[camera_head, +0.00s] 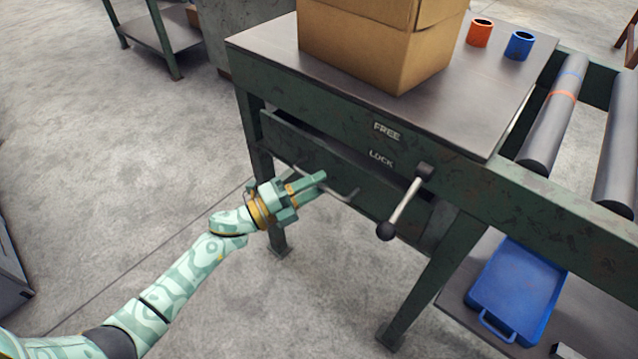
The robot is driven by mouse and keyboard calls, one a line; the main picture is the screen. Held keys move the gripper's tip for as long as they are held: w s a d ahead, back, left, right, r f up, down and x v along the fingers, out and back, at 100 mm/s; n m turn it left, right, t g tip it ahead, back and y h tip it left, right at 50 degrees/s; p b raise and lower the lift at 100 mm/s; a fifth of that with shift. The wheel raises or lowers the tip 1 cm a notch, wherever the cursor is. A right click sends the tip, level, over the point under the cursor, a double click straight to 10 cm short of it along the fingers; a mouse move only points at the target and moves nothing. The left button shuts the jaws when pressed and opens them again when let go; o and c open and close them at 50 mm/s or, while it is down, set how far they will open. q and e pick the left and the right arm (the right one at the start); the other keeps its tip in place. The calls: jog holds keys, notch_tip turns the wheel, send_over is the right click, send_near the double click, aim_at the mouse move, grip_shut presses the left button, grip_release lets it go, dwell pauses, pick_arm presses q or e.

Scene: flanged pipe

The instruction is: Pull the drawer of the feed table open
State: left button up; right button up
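The feed table (480,134) is dark green with a grey top. Its drawer (375,190) is a green front under the top, with a dark gap along its upper edge; how far out it stands is hard to tell. A thin bar handle (345,195) is on the drawer front. My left gripper (319,184) is at the handle's left part, its fingers pointing right and overlapping the bar in the picture. Whether they close on it cannot be made out. A lever (405,202) with a black ball knob points down and left, below the FREE and LOCK labels. My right gripper is not in view.
A cardboard box (375,45), an orange cup (480,33) and a blue cup (519,45) stand on the top. Rollers (552,125) lie at the right. A blue tray (515,290) is on a lower shelf. The floor before the drawer is clear.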

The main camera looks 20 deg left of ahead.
pick_arm(q)
jog(key=shift+w+d+r, duration=0.1)
jog(key=shift+w+d, duration=0.2)
jog(key=shift+w, duration=0.05)
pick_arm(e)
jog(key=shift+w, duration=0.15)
pick_arm(q)
grip_shut()
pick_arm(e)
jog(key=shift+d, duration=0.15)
pick_arm(q)
jog(key=shift+s, duration=0.1)
